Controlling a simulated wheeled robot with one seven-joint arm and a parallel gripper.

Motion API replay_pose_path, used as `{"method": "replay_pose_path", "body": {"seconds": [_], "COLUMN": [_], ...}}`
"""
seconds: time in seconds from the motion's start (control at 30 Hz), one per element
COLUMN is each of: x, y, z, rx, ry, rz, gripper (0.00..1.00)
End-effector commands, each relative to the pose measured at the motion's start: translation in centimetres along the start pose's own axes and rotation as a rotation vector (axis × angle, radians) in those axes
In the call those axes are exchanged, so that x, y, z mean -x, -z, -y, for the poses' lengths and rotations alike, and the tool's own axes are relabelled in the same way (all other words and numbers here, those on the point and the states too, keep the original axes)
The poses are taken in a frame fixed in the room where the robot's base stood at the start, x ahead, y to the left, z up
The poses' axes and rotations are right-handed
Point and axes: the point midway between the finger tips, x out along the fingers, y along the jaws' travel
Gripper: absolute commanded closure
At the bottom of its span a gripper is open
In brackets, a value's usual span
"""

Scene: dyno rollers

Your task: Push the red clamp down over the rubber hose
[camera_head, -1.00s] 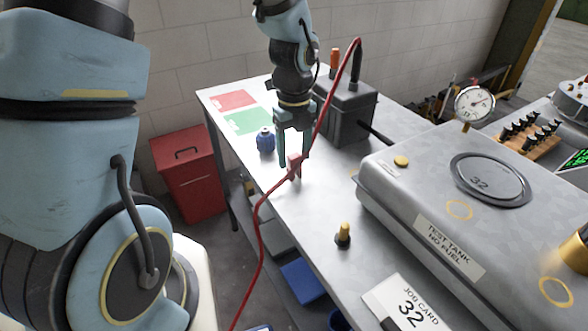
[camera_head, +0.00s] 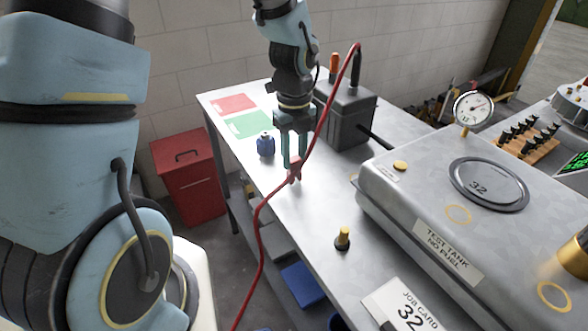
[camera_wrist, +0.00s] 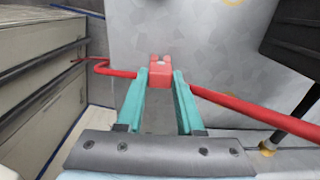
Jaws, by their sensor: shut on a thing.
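The red clamp (camera_wrist: 160,68) is a small block at the fingertips of my gripper (camera_wrist: 161,82) in the wrist view. The green fingers close on it from both sides. A red cable or hose (camera_wrist: 225,101) runs out to the right of the clamp, and a bent red length (camera_wrist: 100,67) runs out to its left. In the head view my gripper (camera_head: 293,165) points down over the metal bench, and the clamp (camera_head: 294,170) is partly hidden by the fingers and the red line (camera_head: 260,230). I cannot tell whether a separate rubber hose shows.
A grey box (camera_head: 345,115) with two posts stands behind my gripper. A blue object (camera_head: 265,144) sits to its left. A yellow-topped black post (camera_head: 343,237) stands nearer on the bench (camera_head: 310,215). The grey test tank (camera_head: 400,215) fills the right side.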

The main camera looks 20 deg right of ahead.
Motion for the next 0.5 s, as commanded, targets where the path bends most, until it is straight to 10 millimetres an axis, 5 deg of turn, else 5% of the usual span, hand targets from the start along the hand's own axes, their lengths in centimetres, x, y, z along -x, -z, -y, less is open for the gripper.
{"method": "replay_pose_path", "body": {"seconds": [0.5], "x": [4.2], "y": [0.0], "z": [0.0], "rx": [0.000], "ry": [0.000], "rz": [0.000], "gripper": [1.00]}}
